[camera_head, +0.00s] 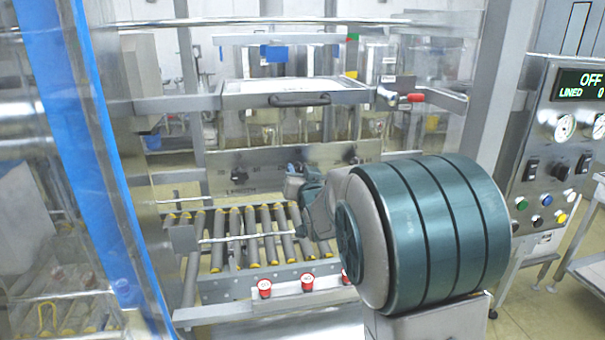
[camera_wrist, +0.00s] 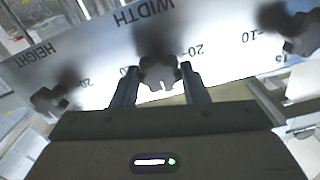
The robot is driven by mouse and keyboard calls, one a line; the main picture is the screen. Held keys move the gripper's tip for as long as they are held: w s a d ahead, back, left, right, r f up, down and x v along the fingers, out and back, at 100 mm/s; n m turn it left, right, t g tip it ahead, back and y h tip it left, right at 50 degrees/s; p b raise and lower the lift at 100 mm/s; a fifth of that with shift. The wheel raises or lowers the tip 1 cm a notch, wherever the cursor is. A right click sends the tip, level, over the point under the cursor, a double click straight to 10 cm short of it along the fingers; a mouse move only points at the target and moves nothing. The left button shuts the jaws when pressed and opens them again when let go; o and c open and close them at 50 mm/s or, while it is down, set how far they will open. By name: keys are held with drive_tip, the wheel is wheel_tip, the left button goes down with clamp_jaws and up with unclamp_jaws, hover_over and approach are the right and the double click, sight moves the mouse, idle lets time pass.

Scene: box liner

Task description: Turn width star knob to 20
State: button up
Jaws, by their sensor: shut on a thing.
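In the wrist view, the width star knob (camera_wrist: 158,74) is a dark, lobed knob on a pale metal plate (camera_wrist: 215,30), below the word WIDTH. My gripper (camera_wrist: 158,70) has one finger on each side of this knob and is shut on it. A "20" mark shows on the plate to the right of the knob. The knob's exact setting cannot be read. In the head view, my arm hides much of the plate (camera_head: 275,160), and the hold on the knob is not clear there.
A second star knob (camera_wrist: 48,98) sits at left near the word HEIGHT, and a third (camera_wrist: 300,40) at right. Below the plate are grey rollers (camera_head: 235,240) with yellow ends and red buttons (camera_head: 265,287). A control panel (camera_head: 565,150) reading OFF stands at right.

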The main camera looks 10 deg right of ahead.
drive_tip(key=shift+f+b, duration=0.15)
drive_tip(key=shift+b, duration=0.35)
drive_tip(key=shift+a+n+b, duration=0.15)
drive_tip(key=shift+n+b, duration=7.6)
drive_tip(key=shift+n, duration=1.15)
drive_tip(key=o, duration=1)
drive_tip(key=shift+c, duration=0.2)
drive_tip(key=shift+s, duration=0.1)
drive_tip(key=s, duration=1.3)
drive_tip(key=shift+s, duration=0.35)
